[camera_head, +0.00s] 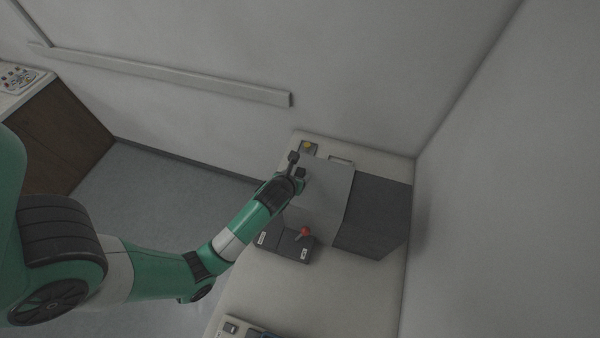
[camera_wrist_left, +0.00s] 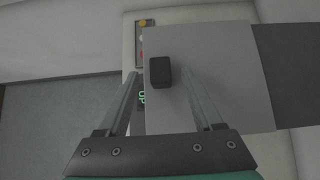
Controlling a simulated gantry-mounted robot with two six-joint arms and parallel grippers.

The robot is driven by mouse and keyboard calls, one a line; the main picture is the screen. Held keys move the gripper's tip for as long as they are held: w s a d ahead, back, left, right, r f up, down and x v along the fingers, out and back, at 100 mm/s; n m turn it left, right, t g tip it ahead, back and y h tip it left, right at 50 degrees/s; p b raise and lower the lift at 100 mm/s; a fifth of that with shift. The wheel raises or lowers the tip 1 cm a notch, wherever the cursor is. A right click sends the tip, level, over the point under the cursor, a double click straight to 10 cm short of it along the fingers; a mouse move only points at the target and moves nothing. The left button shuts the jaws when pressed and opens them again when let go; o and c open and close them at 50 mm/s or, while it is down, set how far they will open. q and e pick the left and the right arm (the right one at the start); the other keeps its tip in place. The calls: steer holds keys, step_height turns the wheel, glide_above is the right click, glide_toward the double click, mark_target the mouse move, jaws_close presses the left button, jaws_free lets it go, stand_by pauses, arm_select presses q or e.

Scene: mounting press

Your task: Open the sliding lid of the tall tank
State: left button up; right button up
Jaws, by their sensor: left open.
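The tall tank is a grey box on the pale counter, with a light grey top panel (camera_head: 330,182) that looks like its lid. A dark grey section (camera_head: 375,215) adjoins it on the right. In the left wrist view, a black block-shaped handle (camera_wrist_left: 160,72) stands on the light panel (camera_wrist_left: 215,70) near its left edge. My left gripper (camera_head: 297,166) is at the panel's left edge. Its fingers are open, and in the wrist view the handle appears between the fingertips (camera_wrist_left: 160,76). I cannot tell whether they touch it. My right gripper is out of view.
A dark control box with a red-knobbed lever (camera_head: 304,233) sits in front of the tank. A small panel with a yellow button (camera_head: 308,147) is behind it. Walls close off the back and right. The counter (camera_head: 340,290) in front is largely bare.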

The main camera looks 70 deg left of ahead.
mark_target(300, 172)
arm_select(q)
steer(key=x, duration=0.4)
jaws_close()
stand_by(1.4)
